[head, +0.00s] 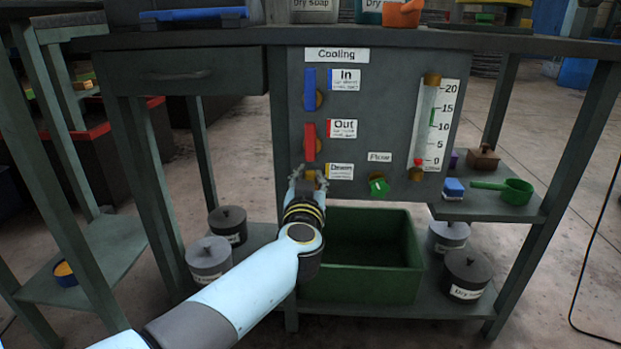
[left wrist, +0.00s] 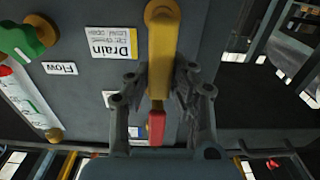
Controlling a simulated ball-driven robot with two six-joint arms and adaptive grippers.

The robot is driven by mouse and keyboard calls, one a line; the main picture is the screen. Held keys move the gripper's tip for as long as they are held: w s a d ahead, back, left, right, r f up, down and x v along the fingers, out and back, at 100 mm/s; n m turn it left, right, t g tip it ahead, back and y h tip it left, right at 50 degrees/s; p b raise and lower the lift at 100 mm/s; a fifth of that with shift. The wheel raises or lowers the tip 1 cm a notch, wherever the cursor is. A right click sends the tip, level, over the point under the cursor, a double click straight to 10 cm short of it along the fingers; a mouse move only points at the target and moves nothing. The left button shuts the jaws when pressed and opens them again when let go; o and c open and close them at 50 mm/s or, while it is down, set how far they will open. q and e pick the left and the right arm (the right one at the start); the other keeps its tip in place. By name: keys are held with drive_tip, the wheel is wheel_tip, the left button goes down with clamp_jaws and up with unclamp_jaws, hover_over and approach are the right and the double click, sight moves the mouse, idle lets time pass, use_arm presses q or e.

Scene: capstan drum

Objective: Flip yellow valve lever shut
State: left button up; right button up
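The yellow valve lever (left wrist: 161,62) is on the grey panel beside the "Drain" label (head: 340,172). In the left wrist view it runs in line from its round pivot toward the tip of the red lever (left wrist: 157,128). In the head view only a little yellow (head: 310,175) shows between my fingers. My left gripper (head: 309,172) is at this lever, its fingers apart, one on each side; the left wrist view shows the same (left wrist: 168,78). It looks open around the lever; I cannot tell whether either finger touches. My right gripper is not in view.
Above are the red "Out" lever (head: 309,142) and blue "In" lever (head: 309,90), both vertical. To the right are a green flow knob (head: 378,187) and a gauge tube (head: 428,120). A green bin (head: 370,285) stands below, with several lidded pots (head: 467,273) on the shelf.

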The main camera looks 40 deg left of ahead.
use_arm(q)
drive_tip(key=o, duration=0.4)
drive_tip(key=shift+o, duration=0.2)
drive_tip(key=v, duration=1.2)
drive_tip(key=shift+f, duration=0.1)
